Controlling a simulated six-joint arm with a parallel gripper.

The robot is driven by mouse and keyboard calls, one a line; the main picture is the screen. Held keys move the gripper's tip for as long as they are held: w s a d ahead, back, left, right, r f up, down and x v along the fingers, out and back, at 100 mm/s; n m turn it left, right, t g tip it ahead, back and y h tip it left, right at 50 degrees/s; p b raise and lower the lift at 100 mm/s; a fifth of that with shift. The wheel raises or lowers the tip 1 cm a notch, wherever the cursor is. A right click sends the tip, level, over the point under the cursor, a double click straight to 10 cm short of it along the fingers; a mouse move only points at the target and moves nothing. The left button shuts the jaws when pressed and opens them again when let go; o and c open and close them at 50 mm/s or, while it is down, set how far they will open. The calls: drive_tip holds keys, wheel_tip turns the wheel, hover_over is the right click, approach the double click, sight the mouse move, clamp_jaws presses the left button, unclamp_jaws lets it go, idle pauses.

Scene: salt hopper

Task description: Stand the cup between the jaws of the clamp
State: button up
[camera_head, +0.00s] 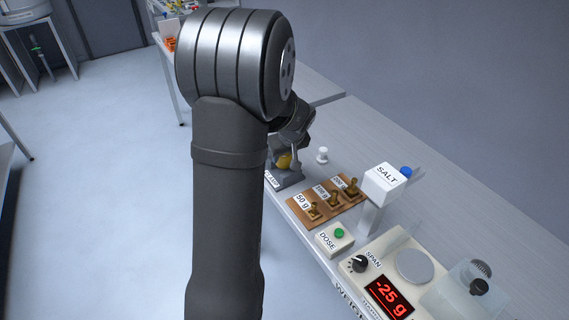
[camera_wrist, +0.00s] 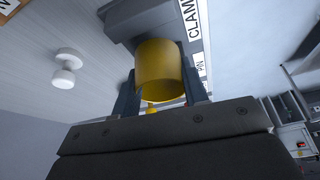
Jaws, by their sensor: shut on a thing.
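The yellow cup (camera_wrist: 160,65) is between my two dark fingers in the wrist view, and my gripper (camera_wrist: 161,92) is shut on it. In the head view a small part of the cup (camera_head: 284,161) shows beside my arm, at the grey clamp (camera_head: 288,179). The clamp's grey body (camera_wrist: 150,20) shows right behind the cup in the wrist view, beside a label reading "CLAM". The cup is close to the clamp. I cannot tell whether it stands between the jaws or is held just above. My arm hides much of the clamp in the head view.
A small white knob-like piece (camera_head: 322,155) stands on the bench near the clamp. A wooden board (camera_head: 325,203) with brass weights lies nearer, then the DOSE button box (camera_head: 335,238), the SALT hopper (camera_head: 384,184) and the scale (camera_head: 415,266). The bench behind is bare.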

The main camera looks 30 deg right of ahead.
sight(284, 164)
drive_tip(key=shift+f, duration=1.85)
drive_tip(key=shift+f, duration=0.1)
drive_tip(key=o, duration=1)
drive_tip(key=shift+c, duration=0.2)
drive_tip(key=v, duration=1.2)
